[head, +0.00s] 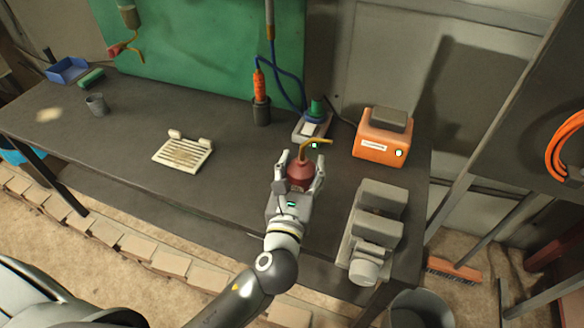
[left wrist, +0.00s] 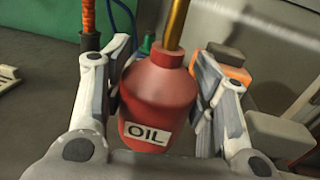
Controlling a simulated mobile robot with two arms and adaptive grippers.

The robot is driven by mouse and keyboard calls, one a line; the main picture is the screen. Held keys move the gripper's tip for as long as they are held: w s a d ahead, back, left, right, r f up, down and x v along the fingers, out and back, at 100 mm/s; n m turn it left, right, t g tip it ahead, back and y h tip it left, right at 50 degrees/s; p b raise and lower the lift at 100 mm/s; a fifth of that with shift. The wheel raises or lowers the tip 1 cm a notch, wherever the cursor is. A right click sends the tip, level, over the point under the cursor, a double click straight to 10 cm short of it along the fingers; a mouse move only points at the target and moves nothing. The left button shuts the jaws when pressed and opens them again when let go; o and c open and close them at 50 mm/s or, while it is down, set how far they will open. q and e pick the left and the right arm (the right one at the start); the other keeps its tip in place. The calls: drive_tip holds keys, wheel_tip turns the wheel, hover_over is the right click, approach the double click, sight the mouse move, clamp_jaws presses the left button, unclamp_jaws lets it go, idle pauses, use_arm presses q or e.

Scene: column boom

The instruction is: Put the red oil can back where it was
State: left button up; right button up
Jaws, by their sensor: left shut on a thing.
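The red oil can (head: 299,174) has a yellow bent spout and is held upright between the fingers of my left gripper (head: 299,172). In the left wrist view the can (left wrist: 158,95) shows its OIL label facing the camera, with a finger on either side. My left gripper is shut on it, over the right part of the dark workbench (head: 225,180). Whether the can's base touches the bench is hidden by the gripper. My right gripper is not in view.
A grey vise (head: 372,228) stands to the right, an orange box (head: 383,142) behind right. A small device with a green knob (head: 314,122) and an orange-handled tool in a dark holder (head: 261,108) stand behind. A cream slotted tray (head: 183,152) lies left, with bare bench between.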

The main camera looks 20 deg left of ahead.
sight(301, 158)
use_arm(q)
drive_tip(key=w+a+f, duration=0.1)
drive_tip(key=w+f, duration=0.1)
drive_tip(key=w, duration=0.1)
drive_tip(key=w+a+f+b, duration=0.1)
drive_tip(key=w+f, duration=0.2)
drive_tip(key=w+a+f, duration=0.1)
drive_tip(key=w+f, duration=0.1)
drive_tip(key=w, duration=0.1)
drive_tip(key=shift+w+a+f, duration=0.15)
drive_tip(key=shift+a+f, duration=0.1)
drive_tip(key=shift+f, duration=0.1)
drive_tip(key=shift+w+a+f+b, duration=0.1)
drive_tip(key=shift+w+f+b, duration=0.1)
drive_tip(key=shift+f+b, duration=0.1)
wheel_tip(301, 158, down, 3)
drive_tip(key=shift+r+b, duration=0.2)
drive_tip(key=shift+b, duration=0.4)
drive_tip(key=shift+w+f, duration=0.1)
drive_tip(key=shift+f, duration=0.15)
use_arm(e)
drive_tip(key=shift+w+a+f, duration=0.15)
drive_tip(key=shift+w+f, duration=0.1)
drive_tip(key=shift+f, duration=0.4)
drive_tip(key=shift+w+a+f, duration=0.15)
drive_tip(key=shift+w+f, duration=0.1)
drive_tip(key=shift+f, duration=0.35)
